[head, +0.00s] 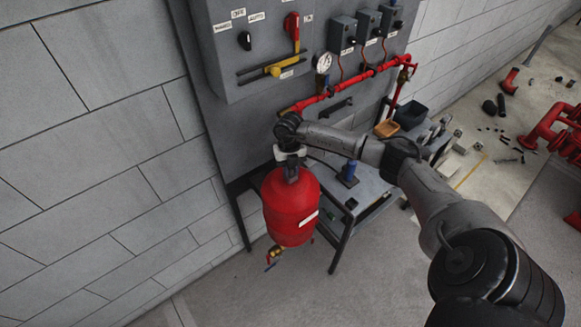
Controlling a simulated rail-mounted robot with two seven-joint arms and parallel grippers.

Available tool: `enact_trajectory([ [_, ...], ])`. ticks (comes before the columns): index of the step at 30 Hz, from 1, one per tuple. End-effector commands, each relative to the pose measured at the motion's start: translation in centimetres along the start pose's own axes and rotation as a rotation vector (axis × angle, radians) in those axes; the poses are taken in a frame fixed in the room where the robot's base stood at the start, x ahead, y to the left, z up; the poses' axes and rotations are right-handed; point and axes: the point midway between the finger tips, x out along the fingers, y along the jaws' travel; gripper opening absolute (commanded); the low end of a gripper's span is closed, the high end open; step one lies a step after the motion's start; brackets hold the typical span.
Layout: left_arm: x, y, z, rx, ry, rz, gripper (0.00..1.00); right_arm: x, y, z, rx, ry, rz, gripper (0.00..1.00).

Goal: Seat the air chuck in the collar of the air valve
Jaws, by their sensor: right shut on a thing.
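A red tank (291,210) hangs in front of the grey panel, left of the bench, with a small brass-and-red valve (273,257) below it. My right arm reaches in from the right, and my right gripper (291,167) points down over the top of the tank. It is shut on a small dark thing, which I take for the air chuck; the gripper mostly covers it. The air valve and its collar are hidden at the tank top, so I cannot tell whether chuck and collar touch. My left gripper is not in view.
A grey panel with a control box (250,45), a red pipe (345,92) and a gauge (323,63) stands behind. Red pipework (555,130) stands far right. Floor in front is clear.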

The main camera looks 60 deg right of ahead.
Motion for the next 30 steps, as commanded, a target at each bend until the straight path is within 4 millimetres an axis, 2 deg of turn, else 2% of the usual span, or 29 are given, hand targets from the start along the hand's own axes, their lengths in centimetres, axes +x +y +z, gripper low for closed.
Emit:
enact_trajectory([
  [8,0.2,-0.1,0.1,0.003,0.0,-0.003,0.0,0.3,0.0,0.1,0.0,-0.001,0.0,0.0],
  [9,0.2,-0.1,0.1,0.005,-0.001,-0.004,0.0,0.3,0.0,0.1,0.0,-0.001,0.0,0.28],
  [16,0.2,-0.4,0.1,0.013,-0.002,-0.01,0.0,0.2,0.0,0.0,0.0,-0.001,0.0,0.5],
  [24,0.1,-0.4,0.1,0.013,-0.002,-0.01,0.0,0.1,0.0,0.0,0.0,-0.001,0.0,0.52],
  [30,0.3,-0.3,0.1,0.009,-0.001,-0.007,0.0,-1.8,-0.1,0.1,-0.001,-0.005,0.0,0.52],
])
